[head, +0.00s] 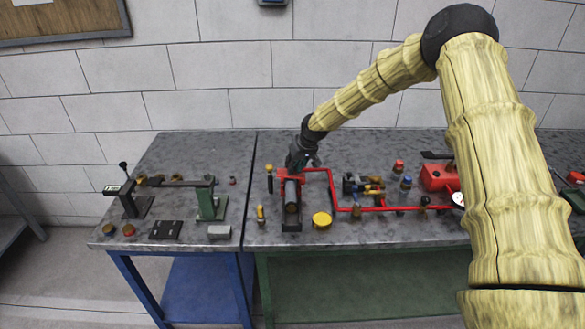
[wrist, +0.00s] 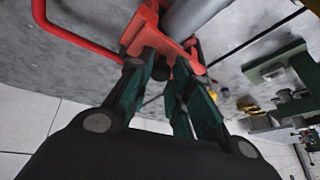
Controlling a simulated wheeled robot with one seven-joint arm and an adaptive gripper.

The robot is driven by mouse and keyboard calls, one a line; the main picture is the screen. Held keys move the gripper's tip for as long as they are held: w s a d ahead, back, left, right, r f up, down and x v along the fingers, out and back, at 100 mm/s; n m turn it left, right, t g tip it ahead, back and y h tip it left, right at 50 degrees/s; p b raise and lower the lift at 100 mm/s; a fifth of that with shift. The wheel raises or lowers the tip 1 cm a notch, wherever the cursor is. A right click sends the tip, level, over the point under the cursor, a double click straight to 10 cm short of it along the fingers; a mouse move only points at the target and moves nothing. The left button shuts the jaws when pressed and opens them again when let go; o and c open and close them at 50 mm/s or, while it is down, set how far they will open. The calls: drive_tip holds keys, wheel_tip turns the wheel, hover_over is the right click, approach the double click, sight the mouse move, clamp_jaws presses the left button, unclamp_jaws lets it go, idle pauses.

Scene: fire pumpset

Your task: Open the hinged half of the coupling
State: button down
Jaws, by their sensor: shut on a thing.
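The red coupling (head: 283,174) sits on the right-hand bench, at the back end of a grey cylinder (head: 292,193) in a dark cradle. It also shows in the wrist view (wrist: 143,27), beside the grey cylinder (wrist: 192,15). My gripper (head: 298,166) reaches down to the coupling from behind and right. In the wrist view its two green-dark fingers (wrist: 168,70) straddle the lower part of the red piece and are shut on it. The exact contact is partly hidden by the fingers. I cannot tell how far the hinged half is swung.
A red pipe (head: 333,190) runs right from the coupling. A yellow round cap (head: 321,219) and a small yellow-topped fitting (head: 260,214) stand near the cradle. A red pump (head: 436,178) is farther right. The left bench holds a green stand (head: 208,203). The wall rises close behind.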

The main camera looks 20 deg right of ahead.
drive_tip(key=shift+s+d+t+y+b, duration=0.2)
drive_tip(key=shift+d+t+y+b, duration=0.2)
drive_tip(key=shift+d+y+b, duration=0.55)
drive_tip(key=d+y+b, duration=0.1)
drive_tip(key=b, duration=0.2)
drive_tip(key=d+m+t+y+b, duration=0.1)
drive_tip(key=y+b, duration=0.1)
drive_tip(key=b, duration=0.1)
drive_tip(key=shift+s+b, duration=0.3)
drive_tip(key=d+t+y+b, duration=0.1)
drive_tip(key=b, duration=0.5)
drive_tip(key=s+d+f+m+y+b, duration=0.1)
drive_tip(key=y+b, duration=0.1)
drive_tip(key=b, duration=0.5)
drive_tip(key=d+t+y+b, duration=0.1)
drive_tip(key=d+y+b, duration=0.1)
drive_tip(key=b, duration=0.5)
drive_tip(key=shift+s+d+f+m+t, duration=0.1)
drive_tip(key=shift+s+f+m+t, duration=0.05)
drive_tip(key=shift+m+t, duration=0.15)
drive_tip(key=shift+d+y+b, duration=0.15)
drive_tip(key=shift+y+b, duration=0.2)
drive_tip(key=shift+b, duration=0.55)
drive_tip(key=c, duration=1.3)
unclamp_jaws()
